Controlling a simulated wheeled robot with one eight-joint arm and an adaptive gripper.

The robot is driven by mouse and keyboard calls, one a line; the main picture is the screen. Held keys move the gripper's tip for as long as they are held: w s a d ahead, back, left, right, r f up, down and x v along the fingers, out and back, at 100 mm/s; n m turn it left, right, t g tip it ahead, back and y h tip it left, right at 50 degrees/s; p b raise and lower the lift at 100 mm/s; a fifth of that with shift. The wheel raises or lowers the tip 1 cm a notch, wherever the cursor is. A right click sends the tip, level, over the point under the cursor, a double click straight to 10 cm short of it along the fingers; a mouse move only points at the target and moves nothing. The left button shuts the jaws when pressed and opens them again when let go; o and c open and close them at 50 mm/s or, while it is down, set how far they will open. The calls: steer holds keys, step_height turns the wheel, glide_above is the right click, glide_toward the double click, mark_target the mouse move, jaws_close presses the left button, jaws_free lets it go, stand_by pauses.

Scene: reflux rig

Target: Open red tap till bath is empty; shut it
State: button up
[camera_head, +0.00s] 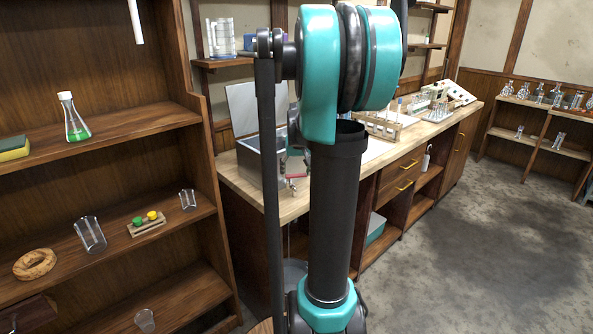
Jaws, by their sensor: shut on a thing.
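The bath (247,160) is a grey metal box on the wooden bench, with its lid raised behind it. The water level inside cannot be seen. The red tap (298,176) sticks out low on the bath's front side, over the bench edge. My gripper (287,166) is at the tap, shut on it, mostly hidden by my own arm. A thin pale line drops below the tap; I cannot tell if it is water. A pale bucket (293,270) stands on the floor underneath, partly hidden by my arm.
The bench (232,176) runs right with a wooden rack and glassware. A dark shelf unit (110,135) on the left holds a green flask (73,117), beakers and a cork ring (35,264). Open floor (470,240) lies to the right.

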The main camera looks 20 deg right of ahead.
steer(key=m, duration=0.1)
steer(key=m+h, duration=0.1)
steer(key=m, duration=0.1)
steer(key=a+m, duration=0.1)
steer(key=shift+s+g+h, duration=0.3)
steer(key=shift+s, duration=0.1)
steer(key=shift+s+a+m+g+h, duration=0.1)
steer(key=shift+a+m+g+h, duration=0.15)
steer(key=shift+m, duration=0.8)
steer(key=shift+s+a+m+g+h, duration=0.1)
steer(key=shift+m+g+h, duration=0.2)
steer(key=shift+m, duration=0.75)
steer(key=o, duration=1.2)
steer(key=shift+c, duration=0.2)
